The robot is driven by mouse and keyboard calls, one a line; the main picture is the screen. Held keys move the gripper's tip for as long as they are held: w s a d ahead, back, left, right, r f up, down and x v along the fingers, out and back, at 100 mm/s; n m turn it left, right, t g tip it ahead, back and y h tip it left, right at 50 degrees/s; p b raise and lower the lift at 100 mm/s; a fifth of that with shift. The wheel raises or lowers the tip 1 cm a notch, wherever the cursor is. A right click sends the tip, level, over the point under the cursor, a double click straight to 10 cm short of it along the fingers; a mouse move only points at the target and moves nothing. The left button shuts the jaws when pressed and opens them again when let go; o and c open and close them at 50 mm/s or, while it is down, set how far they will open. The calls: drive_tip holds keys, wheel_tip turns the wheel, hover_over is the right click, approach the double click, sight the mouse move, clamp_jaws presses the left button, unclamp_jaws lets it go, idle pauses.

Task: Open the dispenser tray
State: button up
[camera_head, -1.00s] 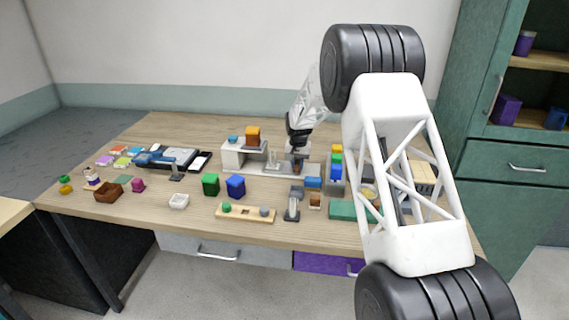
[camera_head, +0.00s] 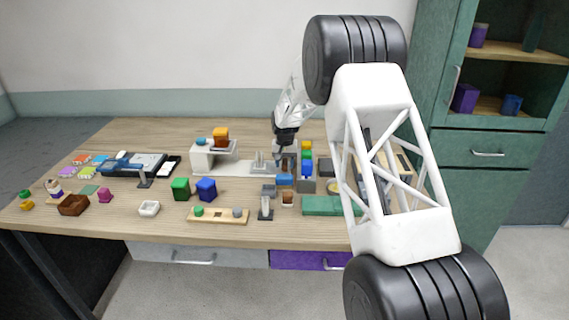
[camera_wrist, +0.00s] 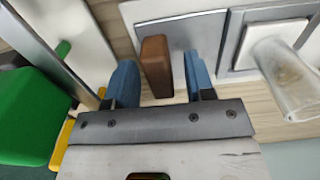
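My gripper (camera_wrist: 162,92) shows at close range in the wrist view, its two blue fingers apart on either side of a brown upright handle-like piece (camera_wrist: 156,66). In the head view my gripper (camera_head: 285,157) points down at the back middle of the table, and small parts there are hard to separate.
A clear glass piece (camera_wrist: 287,80) stands right of the gripper in the wrist view, a green block (camera_wrist: 30,115) left. In the head view a colored stack (camera_head: 307,158) is close right of the gripper. A wooden strip (camera_head: 218,217) lies in front.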

drive_tip(key=shift+r, duration=0.15)
drive_tip(key=shift+r, duration=3.8)
drive_tip(key=shift+r, duration=0.1)
